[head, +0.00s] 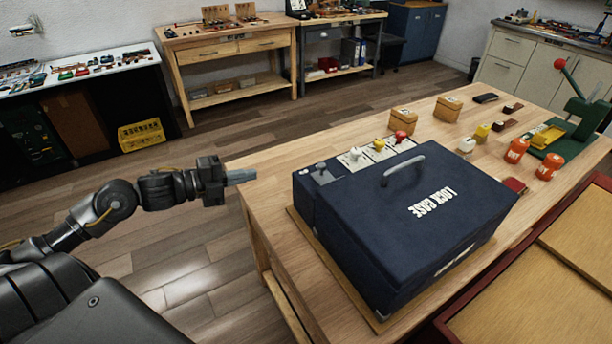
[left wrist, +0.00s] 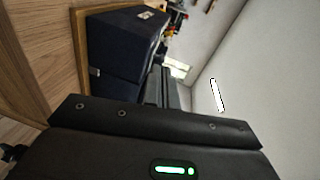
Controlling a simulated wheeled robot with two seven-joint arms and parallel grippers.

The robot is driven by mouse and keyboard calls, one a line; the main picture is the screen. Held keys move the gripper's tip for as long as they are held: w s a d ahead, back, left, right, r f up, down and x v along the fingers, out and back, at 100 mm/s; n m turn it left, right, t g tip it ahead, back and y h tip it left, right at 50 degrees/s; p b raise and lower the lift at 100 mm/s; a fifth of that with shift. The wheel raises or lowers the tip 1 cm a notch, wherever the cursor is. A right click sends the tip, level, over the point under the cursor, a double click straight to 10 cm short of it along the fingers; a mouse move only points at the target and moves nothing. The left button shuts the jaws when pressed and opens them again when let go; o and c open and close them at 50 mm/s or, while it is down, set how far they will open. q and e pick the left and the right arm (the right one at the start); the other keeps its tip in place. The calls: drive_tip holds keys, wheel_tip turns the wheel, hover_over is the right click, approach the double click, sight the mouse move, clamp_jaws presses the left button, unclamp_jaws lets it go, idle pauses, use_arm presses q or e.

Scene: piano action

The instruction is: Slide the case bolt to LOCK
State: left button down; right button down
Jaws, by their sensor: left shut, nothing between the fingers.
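The dark blue lock case (head: 410,225) sits on a thin wooden board on the bench, with white "LOCK CASE" lettering and a grey handle (head: 403,169) on its lid. A small grey knob (head: 321,171) stands on the narrow section at the case's left; I cannot tell whether it is the bolt or its position. My left gripper (head: 240,177) is shut and empty, left of the case near the bench edge and apart from it. The case also shows in the left wrist view (left wrist: 118,45). My right gripper is out of view.
Behind the case are a card with white, yellow and red knobs (head: 380,150), wooden boxes (head: 404,119) and orange jars (head: 516,150). A green lever press (head: 585,110) stands at the right. A red-edged wooden tray (head: 525,290) lies at the front right. Bare bench top shows around the board.

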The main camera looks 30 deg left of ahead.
sight(306, 180)
use_arm(q)
drive_tip(key=w+d+p, duration=0.1)
drive_tip(key=w+d, duration=0.1)
drive_tip(key=d, duration=0.1)
drive_tip(key=w+d+m+p, duration=0.1)
drive_tip(key=w+d, duration=0.2)
drive_tip(key=d, duration=0.1)
drive_tip(key=w+d+m+h+p, duration=0.1)
drive_tip(key=w+d, duration=0.2)
drive_tip(key=shift+w+d+r+g, duration=0.15)
drive_tip(key=shift+d+r+g, duration=0.15)
drive_tip(key=shift+g, duration=0.1)
drive_tip(key=shift+w+d+f+p, duration=0.3)
drive_tip(key=shift+w+d+p, duration=0.05)
drive_tip(key=shift+w+d, duration=0.15)
drive_tip(key=shift+w+a, duration=0.1)
